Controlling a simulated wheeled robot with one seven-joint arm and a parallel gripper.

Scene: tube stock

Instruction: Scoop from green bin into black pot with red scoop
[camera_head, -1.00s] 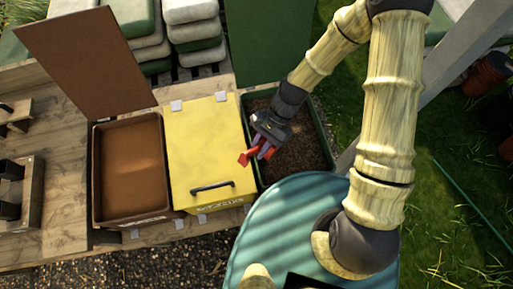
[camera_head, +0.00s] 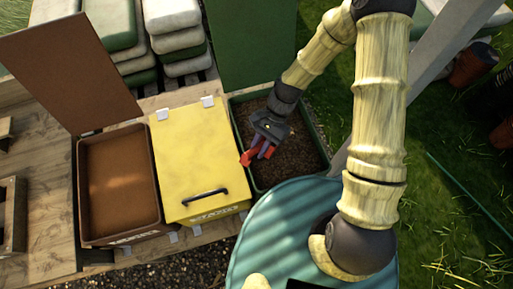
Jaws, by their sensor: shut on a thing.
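The green bin (camera_head: 322,142) stands open right of the yellow-lidded bin, with dark brown loose material (camera_head: 299,146) inside. Its green lid (camera_head: 250,45) stands raised behind it. My gripper (camera_head: 262,150) is over the left part of the bin's opening, pointing down and toward the front. It is shut on the red scoop (camera_head: 246,158), which shows as red parts at the fingertips. The scoop's bowl is mostly hidden, and I cannot tell whether it holds anything or touches the material. I cannot make out a black pot for certain.
The yellow bin lid (camera_head: 190,150) with a dark handle is closed. Left of it a brown bin (camera_head: 150,215) stands open, its brown lid (camera_head: 65,75) raised. Stacked sacks (camera_head: 180,30) lie behind. Wooden boards are at left, grass at right.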

